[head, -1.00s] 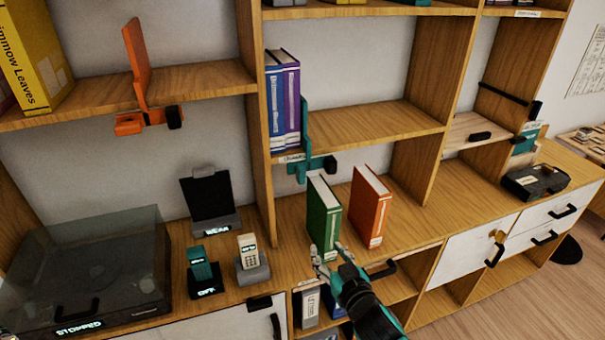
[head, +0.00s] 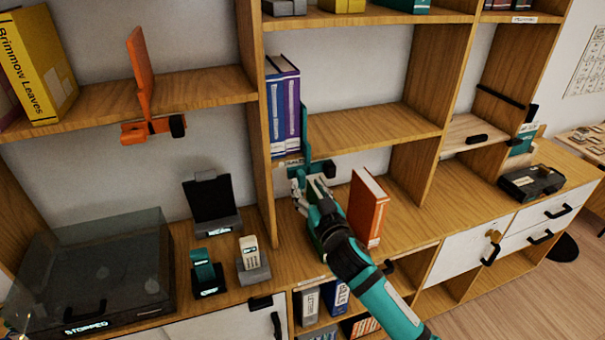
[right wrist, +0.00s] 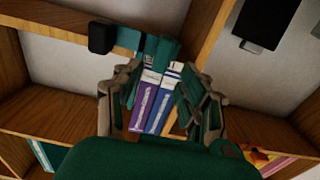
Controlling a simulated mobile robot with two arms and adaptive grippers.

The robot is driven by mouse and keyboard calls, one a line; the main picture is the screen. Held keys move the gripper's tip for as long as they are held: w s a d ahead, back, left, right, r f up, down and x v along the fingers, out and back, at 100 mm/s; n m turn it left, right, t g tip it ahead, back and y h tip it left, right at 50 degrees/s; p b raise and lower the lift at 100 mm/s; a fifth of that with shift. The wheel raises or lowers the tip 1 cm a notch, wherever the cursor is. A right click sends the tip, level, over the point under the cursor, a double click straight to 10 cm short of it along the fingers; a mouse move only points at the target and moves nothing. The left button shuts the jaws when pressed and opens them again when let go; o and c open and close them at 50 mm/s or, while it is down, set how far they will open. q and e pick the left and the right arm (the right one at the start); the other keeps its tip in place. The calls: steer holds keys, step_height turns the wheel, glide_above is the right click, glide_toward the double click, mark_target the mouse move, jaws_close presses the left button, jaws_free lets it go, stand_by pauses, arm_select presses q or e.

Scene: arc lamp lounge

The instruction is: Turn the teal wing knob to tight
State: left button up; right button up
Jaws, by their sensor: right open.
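The teal bookend (head: 305,128) stands at the right of the blue and purple books on the middle shelf, its clamp at the shelf's front edge. The wing knob (head: 329,168) looks dark and sits at the clamp's right end; its turn setting cannot be read. In the right wrist view the knob (right wrist: 102,37) is a dark block at upper left, outside the fingers. My right gripper (head: 309,182) is open and empty, just below and left of the knob. In the right wrist view the fingers (right wrist: 157,73) frame the books and bookend. My left gripper is not in view.
An orange book (head: 368,208) stands right of my forearm, which mostly hides the green book. An orange bookend (head: 141,75) is clamped on the left shelf. A turntable (head: 95,275) and small devices (head: 205,272) stand on the counter at left. The middle shelf (head: 370,128) is bare right of the bookend.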

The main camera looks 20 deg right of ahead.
mark_target(303, 179)
steer(key=shift+w+a+p, duration=0.1)
steer(key=shift+w+p, duration=0.2)
steer(key=shift+w, duration=2)
jaws_close()
